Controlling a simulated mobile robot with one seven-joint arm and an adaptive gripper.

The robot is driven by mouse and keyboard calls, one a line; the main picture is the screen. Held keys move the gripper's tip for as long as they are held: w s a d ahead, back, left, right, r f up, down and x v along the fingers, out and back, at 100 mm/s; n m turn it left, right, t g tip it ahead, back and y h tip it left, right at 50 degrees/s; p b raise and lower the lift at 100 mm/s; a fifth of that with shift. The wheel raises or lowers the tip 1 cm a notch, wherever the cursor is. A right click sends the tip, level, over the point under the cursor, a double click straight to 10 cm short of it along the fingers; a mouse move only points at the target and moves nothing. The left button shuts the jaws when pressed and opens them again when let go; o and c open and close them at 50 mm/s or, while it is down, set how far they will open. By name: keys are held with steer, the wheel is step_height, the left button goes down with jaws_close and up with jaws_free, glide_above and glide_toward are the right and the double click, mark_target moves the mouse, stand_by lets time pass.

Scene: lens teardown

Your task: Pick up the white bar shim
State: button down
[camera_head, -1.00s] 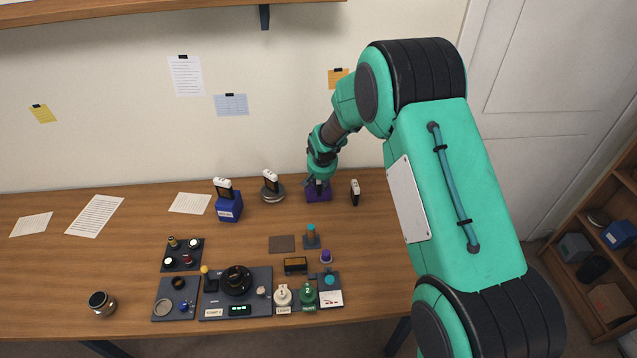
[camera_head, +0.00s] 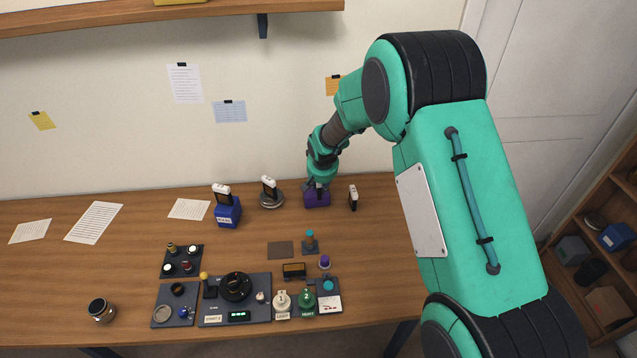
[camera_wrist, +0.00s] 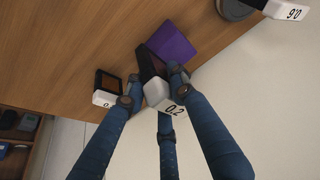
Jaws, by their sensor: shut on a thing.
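My gripper (camera_wrist: 158,85) is shut on a white bar shim (camera_wrist: 158,93) marked 0.2, with a dark lower part. In the wrist view its fingers close around the white end. A purple block (camera_wrist: 172,43) lies just beyond the shim's dark end. I cannot tell whether the dark part is still seated in it. In the head view my gripper (camera_head: 318,184) is directly over the purple block (camera_head: 317,201), and the held shim is mostly hidden there by the fingers.
Similar white-topped pieces stand nearby: one on a blue block (camera_head: 228,213), one on a grey round stand (camera_head: 271,201), and one (camera_head: 353,197) just right of the purple block. Control panels and knobs (camera_head: 235,300) fill the front. The wall is close behind.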

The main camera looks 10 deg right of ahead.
steer(key=s+d+r, duration=0.1)
steer(key=s, duration=1.2)
steer(key=shift+d+r+p, duration=0.15)
steer(key=shift+d+p, duration=0.2)
steer(key=shift+d, duration=0.05)
steer(key=w+p, duration=0.2)
steer(key=shift+w+r, duration=0.15)
steer(key=shift+w, duration=0.25)
steer(key=shift+w, duration=0.1)
steer(key=w, duration=0.5)
steer(key=w+a+f, duration=0.1)
steer(key=w, duration=0.4)
steer(key=w+a, duration=0.1)
steer(key=w, duration=0.4)
steer(key=shift+w+f+b, duration=0.25)
steer(key=shift+w+b, duration=0.05)
steer(key=shift+w, duration=0.05)
steer(key=shift+f+b, duration=0.3)
steer(key=shift+f, duration=1.45)
